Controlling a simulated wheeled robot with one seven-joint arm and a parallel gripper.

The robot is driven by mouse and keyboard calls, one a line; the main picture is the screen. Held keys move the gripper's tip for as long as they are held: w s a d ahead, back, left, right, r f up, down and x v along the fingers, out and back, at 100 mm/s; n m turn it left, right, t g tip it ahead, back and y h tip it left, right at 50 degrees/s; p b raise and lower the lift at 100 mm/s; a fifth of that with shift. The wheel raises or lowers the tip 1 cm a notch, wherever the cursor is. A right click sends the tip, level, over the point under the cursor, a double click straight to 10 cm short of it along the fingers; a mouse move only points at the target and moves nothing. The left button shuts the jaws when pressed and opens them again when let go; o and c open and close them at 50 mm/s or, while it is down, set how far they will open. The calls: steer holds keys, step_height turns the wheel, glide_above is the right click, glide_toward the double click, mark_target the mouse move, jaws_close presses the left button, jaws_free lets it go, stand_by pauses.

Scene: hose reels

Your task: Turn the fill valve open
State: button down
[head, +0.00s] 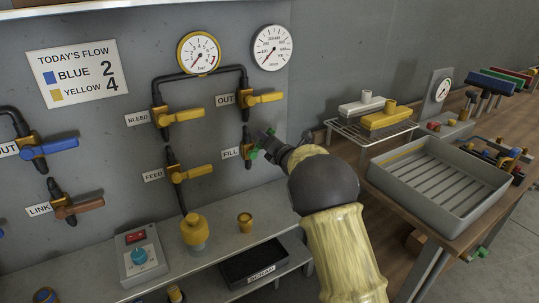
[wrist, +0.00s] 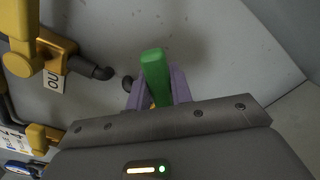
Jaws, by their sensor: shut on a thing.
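The fill valve (head: 247,148) is on the grey panel beside the FILL label (head: 230,153), with a brass body and a green lever. My gripper (head: 262,143) is at this valve, coming from the right. In the wrist view the green lever (wrist: 154,70) stands between the two purple fingers of my gripper (wrist: 155,94), which are shut on it. The lever's end sticks out past the fingers. In the head view my wrist and fingers hide most of the lever, so its exact angle is hard to tell there.
The OUT valve (head: 262,98) with a yellow lever is just above. The FEED valve (head: 188,173) and BLEED valve (head: 182,115) are to the left. A brass cup (head: 245,222) stands on the shelf below. A grey tray (head: 408,196) is on the bench at right.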

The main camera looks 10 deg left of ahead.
steer(key=n+b, duration=0.1)
steer(key=b, duration=0.1)
steer(key=s+a+n+b, duration=0.1)
steer(key=n+b, duration=0.1)
steer(key=b, duration=0.1)
steer(key=shift+a+r+b, duration=0.15)
steer(key=shift+b, duration=0.2)
steer(key=n+b, duration=0.1)
steer(key=b, duration=0.1)
steer(key=a+n+b, duration=0.1)
steer(key=b, duration=0.1)
steer(key=shift+s+r+n, duration=0.3)
steer(key=shift+s+n, duration=0.1)
steer(key=n+b, duration=0.1)
steer(key=s+a+n+b, duration=0.1)
steer(key=b, duration=0.1)
steer(key=shift+r, duration=0.2)
steer(key=shift+s+a+r+n+b, duration=0.15)
steer(key=shift+a+n+b, duration=0.1)
steer(key=shift+n+b, duration=0.65)
steer(key=shift+r, duration=0.1)
steer(key=c, duration=1.2)
jaws_free()
steer(key=shift+c, duration=0.2)
steer(key=shift+s+r, duration=0.1)
